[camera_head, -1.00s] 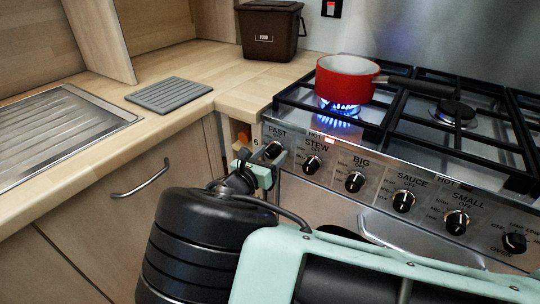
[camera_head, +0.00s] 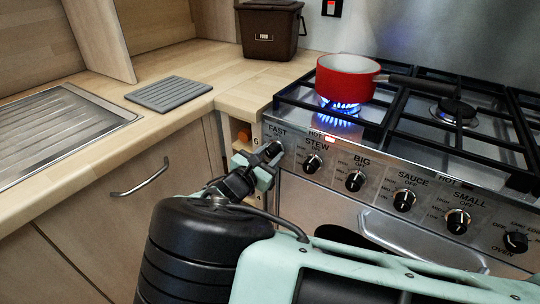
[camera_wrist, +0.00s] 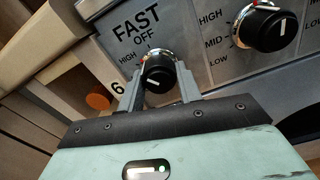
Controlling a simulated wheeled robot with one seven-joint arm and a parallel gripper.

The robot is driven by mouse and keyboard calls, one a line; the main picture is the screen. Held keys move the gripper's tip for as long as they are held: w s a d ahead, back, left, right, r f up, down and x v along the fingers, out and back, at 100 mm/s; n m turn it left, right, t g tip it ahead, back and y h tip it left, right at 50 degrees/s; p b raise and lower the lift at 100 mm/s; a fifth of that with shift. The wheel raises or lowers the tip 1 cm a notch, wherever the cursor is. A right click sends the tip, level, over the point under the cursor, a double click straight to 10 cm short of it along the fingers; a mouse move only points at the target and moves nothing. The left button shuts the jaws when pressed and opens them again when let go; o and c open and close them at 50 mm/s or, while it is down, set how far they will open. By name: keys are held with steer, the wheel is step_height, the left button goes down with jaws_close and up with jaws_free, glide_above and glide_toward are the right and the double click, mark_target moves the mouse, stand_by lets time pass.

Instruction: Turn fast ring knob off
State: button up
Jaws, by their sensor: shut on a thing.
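The FAST knob (camera_wrist: 157,78) is black with a white pointer mark. The mark lies nearly level, turned away from the OFF label above it. My gripper (camera_wrist: 160,82) is shut on this knob, one finger on each side. In the head view my gripper (camera_head: 263,162) is at the left end of the control panel (camera_head: 330,168), and the knob (camera_head: 272,149) is partly hidden by it. Blue flames (camera_head: 338,107) burn under the red pan (camera_head: 346,78) on the front left ring.
The STEW knob (camera_head: 312,163) is close to the right of my gripper, with more knobs along the panel. An oven handle (camera_head: 415,245) sits below. A wooden worktop (camera_head: 240,98) adjoins at left.

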steer(key=m, duration=0.3)
steer(key=shift+m+b, duration=0.35)
steer(key=shift+m, duration=0.05)
steer(key=shift+m+b, duration=0.45)
steer(key=shift+m, duration=1.45)
steer(key=o, duration=1)
steer(key=v, duration=1.7)
steer(key=shift+s+a+b, duration=0.1)
steer(key=shift+a+b, duration=0.1)
steer(key=shift+b, duration=0.1)
